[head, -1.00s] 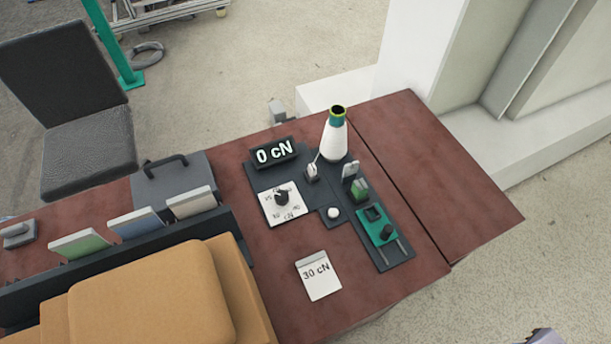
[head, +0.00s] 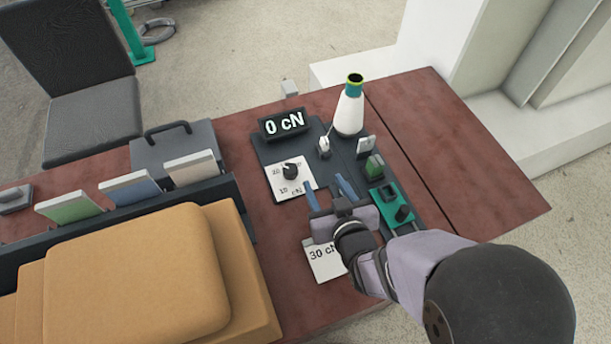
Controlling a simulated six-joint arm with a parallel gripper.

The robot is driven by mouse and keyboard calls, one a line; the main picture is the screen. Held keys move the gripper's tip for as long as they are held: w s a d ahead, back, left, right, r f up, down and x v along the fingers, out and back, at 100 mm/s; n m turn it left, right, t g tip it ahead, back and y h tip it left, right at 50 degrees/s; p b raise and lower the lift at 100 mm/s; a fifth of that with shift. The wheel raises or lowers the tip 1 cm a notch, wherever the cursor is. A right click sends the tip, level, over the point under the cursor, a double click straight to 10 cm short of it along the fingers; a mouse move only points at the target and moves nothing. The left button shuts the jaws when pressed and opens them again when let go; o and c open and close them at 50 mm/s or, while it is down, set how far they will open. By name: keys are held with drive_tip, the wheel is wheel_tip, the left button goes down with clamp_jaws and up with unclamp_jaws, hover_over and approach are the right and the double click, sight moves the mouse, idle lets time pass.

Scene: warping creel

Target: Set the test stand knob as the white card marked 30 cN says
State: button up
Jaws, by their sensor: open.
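The test stand (head: 268,152) is a dark panel on the brown table. Its black knob (head: 290,171) sits on a white dial plate (head: 281,189) with printed numbers, partly hidden by my gripper. The display (head: 284,124) reads 0 cN. The white card (head: 321,264) marked 30 cN lies flat in front of the stand, its right side covered by my arm. My gripper (head: 328,190) is open and empty, its two blue fingers pointing towards the stand, just right of and nearer than the knob. It appears apart from the knob.
A white yarn cone (head: 349,108) stands at the stand's back right. A green unit (head: 397,209) lies right of my gripper. A tan padded block (head: 139,284) and a rack with coloured cards (head: 129,190) fill the left. The table's right part is clear.

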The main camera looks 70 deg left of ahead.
drive_tip(key=n+g, duration=0.1)
approach(292, 173)
drive_tip(key=shift+w+a+f+y, duration=0.1)
drive_tip(key=shift+a+f+y, duration=0.3)
drive_tip(key=shift+a+f, duration=0.4)
drive_tip(key=shift+p+x, duration=0.5)
drive_tip(key=shift+x, duration=3.15)
drive_tip(key=shift+r, duration=0.1)
drive_tip(key=c, duration=1.1)
